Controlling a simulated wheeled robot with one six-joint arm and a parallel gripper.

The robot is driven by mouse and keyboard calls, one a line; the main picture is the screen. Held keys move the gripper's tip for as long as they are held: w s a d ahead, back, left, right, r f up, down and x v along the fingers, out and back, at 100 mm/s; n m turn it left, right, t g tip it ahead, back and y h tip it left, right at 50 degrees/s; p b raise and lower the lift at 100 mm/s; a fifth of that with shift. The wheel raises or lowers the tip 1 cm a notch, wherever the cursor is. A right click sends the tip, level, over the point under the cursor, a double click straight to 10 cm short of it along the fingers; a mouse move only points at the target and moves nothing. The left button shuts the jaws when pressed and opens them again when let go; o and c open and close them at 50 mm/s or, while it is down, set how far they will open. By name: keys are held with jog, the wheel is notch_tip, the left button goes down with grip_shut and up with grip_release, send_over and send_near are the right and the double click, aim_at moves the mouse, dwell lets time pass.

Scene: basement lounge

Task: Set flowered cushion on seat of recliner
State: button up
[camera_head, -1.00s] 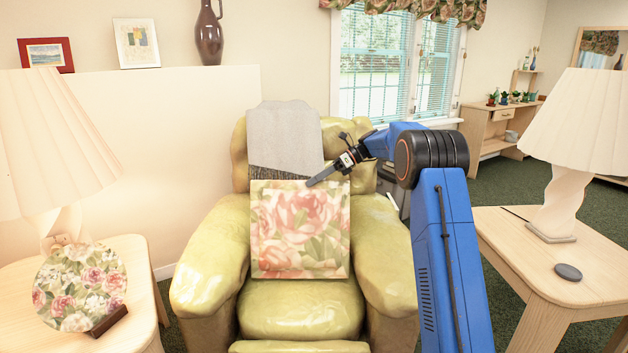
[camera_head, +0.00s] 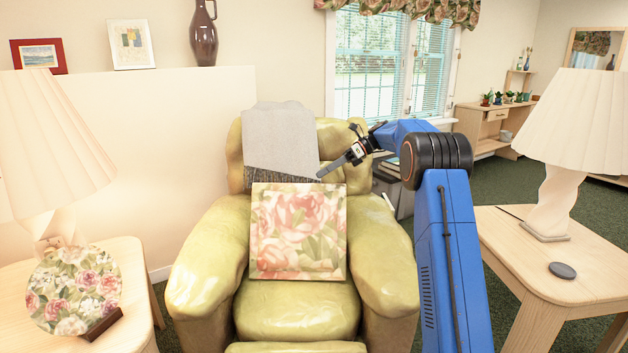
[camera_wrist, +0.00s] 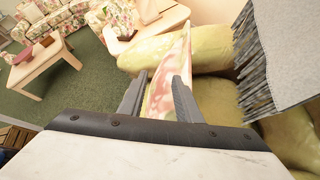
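The flowered cushion (camera_head: 298,232), square with pink roses, stands upright on the seat (camera_head: 298,308) of the green recliner (camera_head: 208,262), in front of the backrest. My gripper (camera_head: 322,174) is just above the cushion's top right edge, pointing down-left. In the wrist view my gripper (camera_wrist: 158,98) has its two fingers apart, and the cushion (camera_wrist: 166,82) shows edge-on beyond and between them. The fingers look clear of the cushion, but the exact gap is hard to judge.
A grey fringed throw (camera_head: 280,138) hangs over the backrest. A side table (camera_head: 135,262) with a lamp (camera_head: 50,140) and floral plate (camera_head: 75,290) stands left. Another table (camera_head: 520,272) with a lamp (camera_head: 580,120) and dark disc (camera_head: 562,270) stands right.

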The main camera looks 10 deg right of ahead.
jog(key=v, duration=1.1)
dwell(0.6)
jog(key=s+a+r+n+t+h, duration=0.1)
jog(key=s+a+n+h, duration=0.2)
jog(key=s, duration=0.7)
jog(key=s+a+r+n+h, duration=0.1)
jog(key=s+a+r+n, duration=0.1)
jog(key=s+a+n, duration=0.5)
jog(key=s+a+r+t+h, duration=0.1)
jog(key=s+a+h, duration=0.15)
jog(key=s, duration=0.95)
jog(key=s+f+n+t+h, duration=0.1)
jog(key=s+f+n, duration=0.3)
jog(key=s, duration=0.6)
jog(key=s+d+f+n+t+h, duration=0.1)
jog(key=s+f+n+h, duration=0.1)
jog(key=s+f+n, duration=0.2)
jog(key=s+d+f+n+h, duration=0.1)
jog(key=s+f+n, duration=0.4)
jog(key=s, duration=1.3)
notch_tip(320, 180, down, 5)
jog(key=shift+r+t+h, duration=0.2)
jog(key=shift+t+h, duration=0.2)
jog(key=shift+h, duration=0.45)
